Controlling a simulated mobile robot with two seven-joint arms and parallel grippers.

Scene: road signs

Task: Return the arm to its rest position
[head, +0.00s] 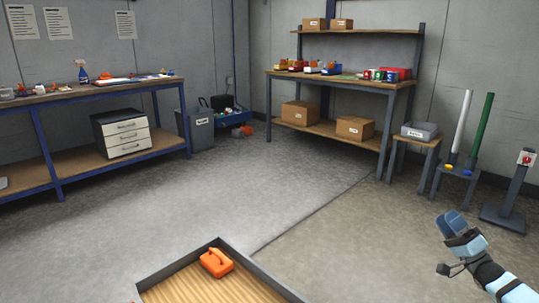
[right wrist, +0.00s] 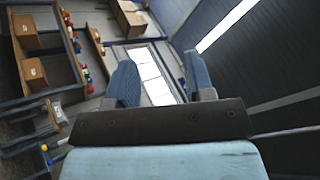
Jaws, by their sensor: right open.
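My right gripper (head: 452,226) is raised at the lower right of the head view, above the bare floor and apart from everything there. In the right wrist view its two blue fingers (right wrist: 160,85) stand apart with nothing between them. The right arm comes in from the lower right corner. My left gripper is not in view.
A wooden tray with a grey rim (head: 270,279) holds an orange object (head: 216,263) at the bottom. A workbench (head: 330,77), a small stool with a grey bin (head: 419,131) and a grey post (head: 512,185) stand at the right. The middle floor is clear.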

